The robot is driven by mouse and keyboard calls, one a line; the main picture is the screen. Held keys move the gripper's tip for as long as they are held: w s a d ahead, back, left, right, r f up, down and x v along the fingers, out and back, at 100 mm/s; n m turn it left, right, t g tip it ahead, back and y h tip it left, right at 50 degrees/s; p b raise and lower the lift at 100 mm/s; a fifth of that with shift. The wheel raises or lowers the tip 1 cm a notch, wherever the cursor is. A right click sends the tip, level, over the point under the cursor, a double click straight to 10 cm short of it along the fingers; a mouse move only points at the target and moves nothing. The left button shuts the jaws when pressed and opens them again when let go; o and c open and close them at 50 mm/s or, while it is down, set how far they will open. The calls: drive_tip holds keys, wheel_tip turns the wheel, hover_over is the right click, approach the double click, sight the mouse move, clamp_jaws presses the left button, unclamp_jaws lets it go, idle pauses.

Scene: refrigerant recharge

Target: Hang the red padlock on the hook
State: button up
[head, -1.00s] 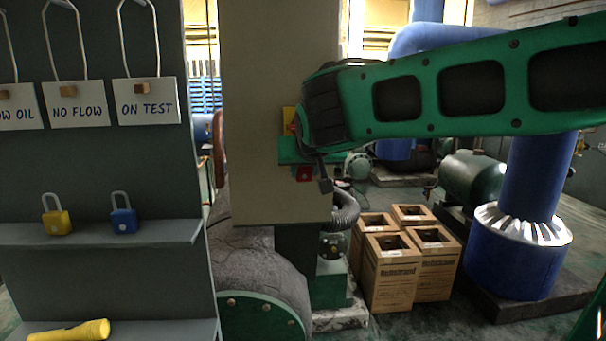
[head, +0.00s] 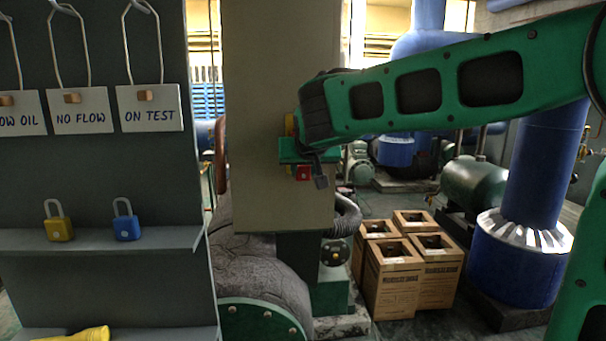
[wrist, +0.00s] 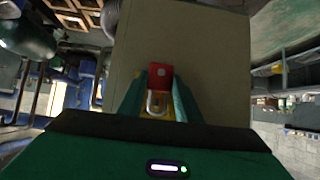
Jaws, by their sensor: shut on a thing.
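The red padlock (head: 304,173) is at my gripper (head: 297,153), in front of the tall beige cabinet (head: 270,205). In the wrist view the padlock's red body (wrist: 160,76) and pale shackle lie between the two green fingers of my gripper (wrist: 158,92), which is shut on it. A yellow part (wrist: 157,113) shows around the shackle; I cannot tell whether the shackle still passes through something there. In the head view a yellow patch (head: 289,124) shows beside my wrist on the cabinet. I cannot make out a free hook for the padlock.
A grey board (head: 110,185) at left carries hanging tags, including ON TEST (head: 150,107). Its shelf (head: 165,240) holds a yellow padlock (head: 58,222) and a blue padlock (head: 125,220). A yellow flashlight (head: 85,334) lies below. Cardboard boxes (head: 392,285) and a blue pipe (head: 535,190) stand right.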

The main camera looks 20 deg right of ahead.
drive_tip(key=shift+w+d, duration=0.2)
drive_tip(key=shift+w, duration=0.55)
drive_tip(key=shift+f, duration=0.5)
drive_tip(key=o, duration=1)
